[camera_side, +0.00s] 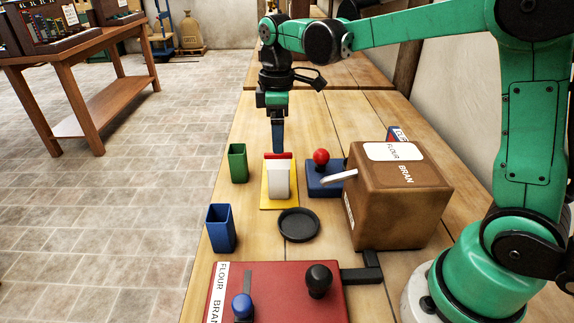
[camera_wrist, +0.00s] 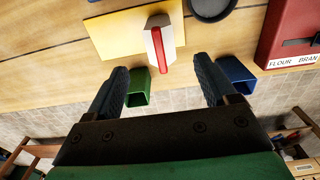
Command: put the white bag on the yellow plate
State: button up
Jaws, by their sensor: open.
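The white bag (camera_side: 279,180) with a red top strip stands upright on the yellow plate (camera_side: 267,202) on the wooden table. In the wrist view the bag (camera_wrist: 154,47) rises from the right part of the plate (camera_wrist: 112,35). My gripper (camera_side: 278,150) points down, with its tips by the bag's red top in the side view; the exact gap is hard to tell. In the wrist view my gripper (camera_wrist: 161,66) has its two fingers wide apart with nothing between them, and the bag's red top shows just ahead of that gap.
A green bin (camera_side: 237,163) and a blue bin (camera_side: 221,228) stand left of the plate. A black dish (camera_side: 299,225) lies in front. A blue base with a red-knobbed lever (camera_side: 322,177) and a brown box (camera_side: 400,200) are to the right. A red box (camera_side: 275,285) stands nearest.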

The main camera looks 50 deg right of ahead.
jog(key=s+a+m+t, duration=0.1)
jog(key=s+m+t, duration=0.6)
jog(key=s+m, duration=0.2)
jog(key=shift+s+a+r, duration=0.25)
jog(key=shift+s+a, duration=0.05)
jog(key=shift+s, duration=0.45)
dwell(0.8)
